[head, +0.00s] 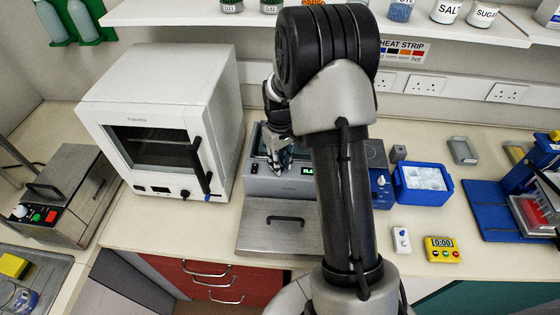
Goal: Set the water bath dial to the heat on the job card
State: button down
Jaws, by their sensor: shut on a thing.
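The water bath (257,187) is a grey box in the middle of the bench with a lit green display (309,171) on its front panel. My gripper (277,168) points down at that panel, just left of the display, shut at the place of the dial. The dial itself is hidden behind the fingers, so its setting cannot be read. A heat strip sign (403,50) with coloured squares, "hot" at its right end, is on the wall, partly behind my arm. No job card can be made out.
A white oven (165,125) stands close on the left. A grey lid with a black handle (285,219) lies in front of the bath. At right are a blue ice tray (423,199), a yellow timer (442,250) and a blue stand (490,212). A shelf (170,12) hangs above.

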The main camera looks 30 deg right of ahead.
jog(key=m, duration=1.6)
jog(key=shift+m, duration=2)
jog(key=c, duration=1.7)
grip_release()
jog(key=shift+o, duration=0.2)
